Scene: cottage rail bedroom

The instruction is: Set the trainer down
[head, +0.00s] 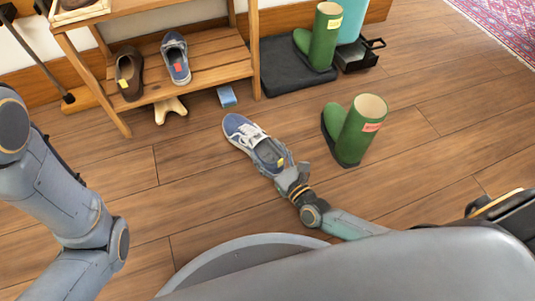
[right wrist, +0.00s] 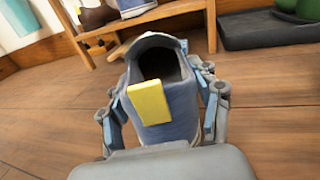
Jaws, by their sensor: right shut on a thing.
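A blue trainer (head: 241,130) with white laces and a yellow tag is in my right gripper (head: 287,174). In the right wrist view the gripper's fingers (right wrist: 163,125) close on both sides of the trainer's heel (right wrist: 170,107), and its toe points away from me toward the rack. I cannot tell whether its sole touches the floor. A matching blue trainer (head: 175,58) with a red tag stands on the wooden rack's lower shelf (head: 207,68). My left arm shows at the left, but its gripper is out of view.
A brown shoe (head: 129,74) stands left of the shelved trainer. A green boot (head: 362,128) stands on the floor right of my right gripper; another (head: 325,40) stands on the dark mat (head: 285,76). A blue block (head: 227,96) lies before the rack. Open floor lies left of the held trainer.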

